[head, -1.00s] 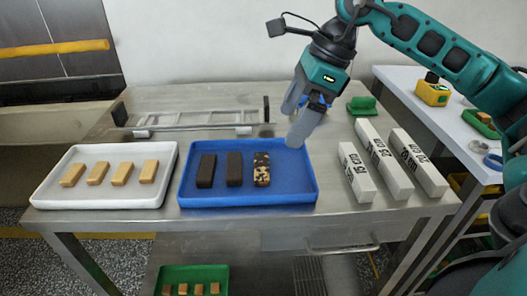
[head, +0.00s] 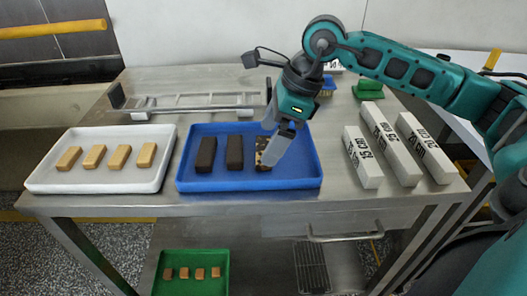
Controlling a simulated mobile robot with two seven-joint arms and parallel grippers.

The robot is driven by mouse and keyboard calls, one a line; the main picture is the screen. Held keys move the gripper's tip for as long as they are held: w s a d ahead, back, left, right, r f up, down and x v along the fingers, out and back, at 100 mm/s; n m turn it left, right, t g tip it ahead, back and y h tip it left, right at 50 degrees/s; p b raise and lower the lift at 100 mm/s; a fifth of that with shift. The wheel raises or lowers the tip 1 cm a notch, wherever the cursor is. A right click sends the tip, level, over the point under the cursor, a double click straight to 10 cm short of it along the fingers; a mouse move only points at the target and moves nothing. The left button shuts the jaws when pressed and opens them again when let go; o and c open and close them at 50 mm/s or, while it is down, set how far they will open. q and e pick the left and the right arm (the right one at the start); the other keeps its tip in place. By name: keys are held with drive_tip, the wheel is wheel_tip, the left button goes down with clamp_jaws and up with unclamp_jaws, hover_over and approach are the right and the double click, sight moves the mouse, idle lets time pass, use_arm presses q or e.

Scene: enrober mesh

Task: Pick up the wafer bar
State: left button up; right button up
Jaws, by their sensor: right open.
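My right gripper (head: 273,152) is open and points down over the right end of the blue tray (head: 296,181). Its fingers are at a speckled brown-and-tan bar (head: 262,160) and hide much of it; I cannot tell whether they touch it. Two plain dark brown bars (head: 206,153) (head: 234,152) lie to its left in the same tray. Several bare tan bars (head: 94,157) lie in a row in the white tray (head: 95,187) on the left. No label shows which of them is the wafer bar. My left gripper is not in view.
Several white length-marked blocks (head: 361,160) lie to the right of the blue tray. A metal rack (head: 195,106) stands behind the trays. A green tray (head: 193,287) with small pieces sits below. Steel tabletop is bare between the blue tray and blocks.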

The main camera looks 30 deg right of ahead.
drive_tip(key=shift+x, duration=1.25)
drive_tip(key=c, duration=0.5)
drive_tip(key=shift+r, duration=0.1)
